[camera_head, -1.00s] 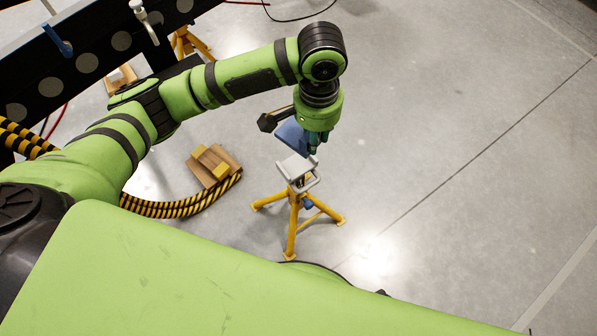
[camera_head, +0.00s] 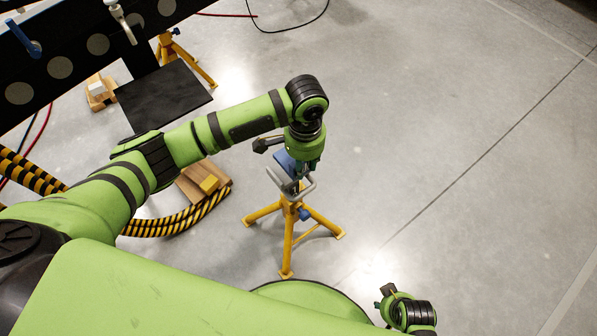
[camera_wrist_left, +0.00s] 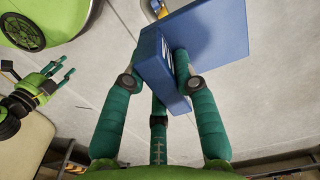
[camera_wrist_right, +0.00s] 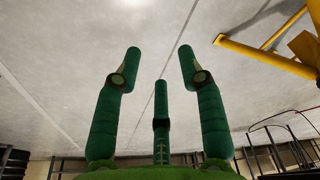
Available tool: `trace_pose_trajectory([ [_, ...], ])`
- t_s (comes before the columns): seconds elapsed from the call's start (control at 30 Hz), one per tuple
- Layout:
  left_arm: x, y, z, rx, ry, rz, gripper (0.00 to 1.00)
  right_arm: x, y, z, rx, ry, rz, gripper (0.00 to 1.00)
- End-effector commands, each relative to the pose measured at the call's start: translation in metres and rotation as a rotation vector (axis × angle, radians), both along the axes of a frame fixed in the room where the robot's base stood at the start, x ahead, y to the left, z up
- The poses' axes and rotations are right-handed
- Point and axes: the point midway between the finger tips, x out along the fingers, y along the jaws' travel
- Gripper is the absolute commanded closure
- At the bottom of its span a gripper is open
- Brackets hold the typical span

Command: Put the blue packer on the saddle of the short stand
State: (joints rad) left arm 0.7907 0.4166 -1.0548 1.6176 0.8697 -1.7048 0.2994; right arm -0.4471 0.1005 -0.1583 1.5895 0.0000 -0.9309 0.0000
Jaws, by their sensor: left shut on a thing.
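The blue packer (camera_head: 286,164) is in my left gripper (camera_head: 301,172), which also shows in the left wrist view (camera_wrist_left: 160,80) with its fingers shut on the packer (camera_wrist_left: 215,32). The short stand (camera_head: 289,230) is a yellow tripod with a grey saddle (camera_head: 309,186) on top. The packer is at the saddle, over its far side in the head view; I cannot tell whether they touch. The gripper partly hides both. My right gripper (camera_wrist_right: 160,65) is open and empty, fingers spread, low at the front right of the head view (camera_head: 380,297).
A wooden block stack with a yellow piece (camera_head: 209,184) lies left of the stand, beside a black-and-yellow striped hose (camera_head: 180,222). A dark chassis beam (camera_head: 75,60) and another yellow stand (camera_head: 178,55) are at the back left. The floor to the right is clear.

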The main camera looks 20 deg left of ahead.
Motion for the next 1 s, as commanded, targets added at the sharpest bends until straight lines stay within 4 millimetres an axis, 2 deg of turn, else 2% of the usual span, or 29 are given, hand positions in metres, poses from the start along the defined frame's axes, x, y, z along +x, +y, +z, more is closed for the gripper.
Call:
trace_pose_trajectory([
  [0.17,0.008,0.013,-0.010,0.000,-0.002,0.001,1.00,0.007,0.001,0.009,0.001,-0.010,-0.001,0.60],
  [0.5,0.007,0.014,-0.048,0.000,0.000,0.000,1.00,0.021,0.002,0.039,0.003,-0.032,-0.005,0.60],
  [0.9,0.007,0.014,-0.051,-0.001,-0.001,0.000,1.00,0.021,0.002,0.042,0.002,-0.031,-0.005,0.60],
  [0.93,0.007,0.014,-0.052,-0.001,-0.001,0.000,0.67,0.021,0.002,0.041,0.003,-0.030,-0.005,0.60],
  [0.97,0.007,0.014,-0.052,0.000,-0.001,0.000,0.55,0.020,0.002,0.040,0.003,-0.029,-0.005,0.60],
  [1.0,0.007,0.014,-0.052,0.000,-0.001,0.000,0.47,0.020,0.002,0.040,0.003,-0.029,-0.005,0.60],
])
